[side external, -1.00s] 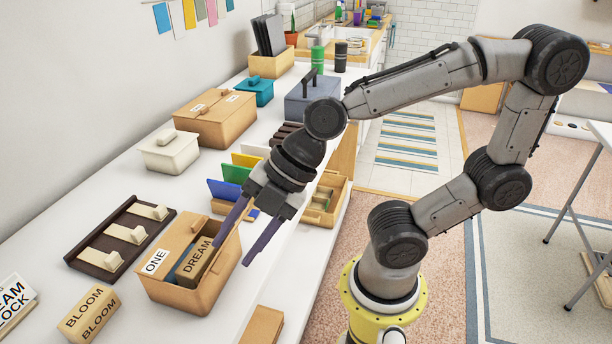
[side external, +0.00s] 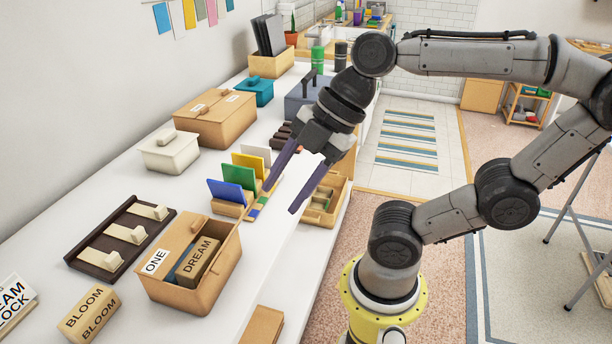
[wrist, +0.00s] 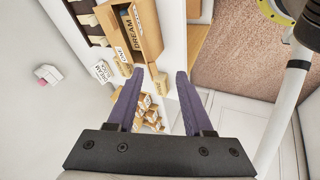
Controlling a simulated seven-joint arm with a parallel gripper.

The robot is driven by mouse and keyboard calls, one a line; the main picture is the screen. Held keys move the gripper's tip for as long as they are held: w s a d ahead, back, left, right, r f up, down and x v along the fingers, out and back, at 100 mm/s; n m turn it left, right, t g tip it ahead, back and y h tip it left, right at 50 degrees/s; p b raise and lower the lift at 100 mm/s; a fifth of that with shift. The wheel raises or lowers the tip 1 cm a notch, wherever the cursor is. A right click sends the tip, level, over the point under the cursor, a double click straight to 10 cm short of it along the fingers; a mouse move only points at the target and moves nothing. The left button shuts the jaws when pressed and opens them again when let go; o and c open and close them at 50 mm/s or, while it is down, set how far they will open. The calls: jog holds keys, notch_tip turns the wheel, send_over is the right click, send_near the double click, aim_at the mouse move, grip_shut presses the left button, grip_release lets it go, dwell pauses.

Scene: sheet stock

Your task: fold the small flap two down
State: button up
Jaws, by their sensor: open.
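Several coloured flaps stand upright in a row on a low wooden base (side external: 229,210) in the side view: blue (side external: 227,191), green (side external: 239,176), yellow (side external: 250,163) and white (side external: 257,152). I see no number on them, so I cannot tell which is flap two. My gripper (side external: 280,200) is open and empty, with its long purple fingers pointing down. In the side view it appears just right of the flaps, above the counter's front edge. The wrist view shows the fingers (wrist: 160,73) spread apart, with no flap clearly between them.
An open wooden box (side external: 208,287) marked ONE holds a DREAM block (side external: 198,263) and a blue item. A dark tray (side external: 93,258) lies left of it. A wooden drawer box (side external: 327,207) sits right of the flaps. Bare counter (side external: 262,262) lies in front.

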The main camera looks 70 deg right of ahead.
jog(key=d+f+m+h, duration=0.1)
jog(key=d+m, duration=0.2)
jog(key=m, duration=0.5)
jog(key=s+d+f+m+h, duration=0.1)
jog(key=d+m+h, duration=0.1)
jog(key=m, duration=0.6)
jog(key=shift+d, duration=0.45)
jog(key=shift+f, duration=0.1)
